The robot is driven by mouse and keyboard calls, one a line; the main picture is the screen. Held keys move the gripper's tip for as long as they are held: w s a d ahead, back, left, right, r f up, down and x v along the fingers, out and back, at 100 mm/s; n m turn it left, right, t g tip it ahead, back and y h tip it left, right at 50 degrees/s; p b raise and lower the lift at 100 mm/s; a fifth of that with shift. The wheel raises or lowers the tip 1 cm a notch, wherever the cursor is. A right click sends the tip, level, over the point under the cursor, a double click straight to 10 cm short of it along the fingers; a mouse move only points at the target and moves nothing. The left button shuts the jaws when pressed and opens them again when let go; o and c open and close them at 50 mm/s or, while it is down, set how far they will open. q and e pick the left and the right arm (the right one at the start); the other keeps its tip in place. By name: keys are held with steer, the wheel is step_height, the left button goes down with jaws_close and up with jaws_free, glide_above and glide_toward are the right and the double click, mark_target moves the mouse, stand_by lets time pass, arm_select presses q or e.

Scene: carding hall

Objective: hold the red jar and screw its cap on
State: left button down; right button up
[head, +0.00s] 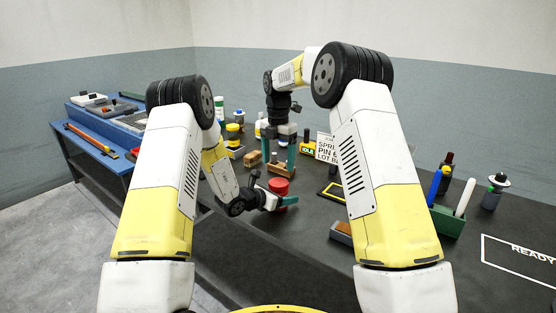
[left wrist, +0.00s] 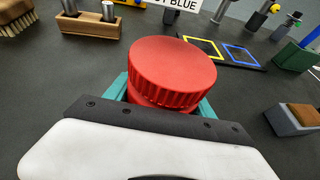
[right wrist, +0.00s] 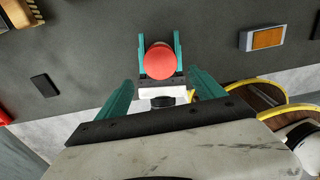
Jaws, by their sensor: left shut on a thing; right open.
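The red jar (head: 279,200) stands upright near the table's front edge, and its body (left wrist: 158,103) is mostly hidden in the left wrist view. A wide red cap with a ribbed rim (left wrist: 172,65) sits on top of it; I cannot tell how tight it is. The cap also shows from above in the right wrist view (right wrist: 160,60). My left gripper (head: 285,202) is shut on the jar, teal fingers on either side below the cap. My right gripper (head: 283,158) points down above the jar, open and empty, its fingers (right wrist: 163,88) apart from the cap.
A wooden block with metal pins (left wrist: 88,22) and a brush (left wrist: 14,18) lie behind the jar. A sign (head: 326,148) stands behind, a framed mat (head: 331,192) to the right. A green holder (head: 447,219) is farther right. Dark table around the jar is clear.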

mark_target(277, 182)
steer(key=shift+f, duration=4.05)
steer(key=c, duration=1.5)
steer(key=shift+o, duration=0.2)
steer(key=m, duration=0.6)
steer(key=shift+w+a+m, duration=0.1)
steer(key=shift+m, duration=0.2)
steer(key=o, duration=1.5)
steer(key=shift+o, duration=0.2)
steer(key=shift+r, duration=0.1)
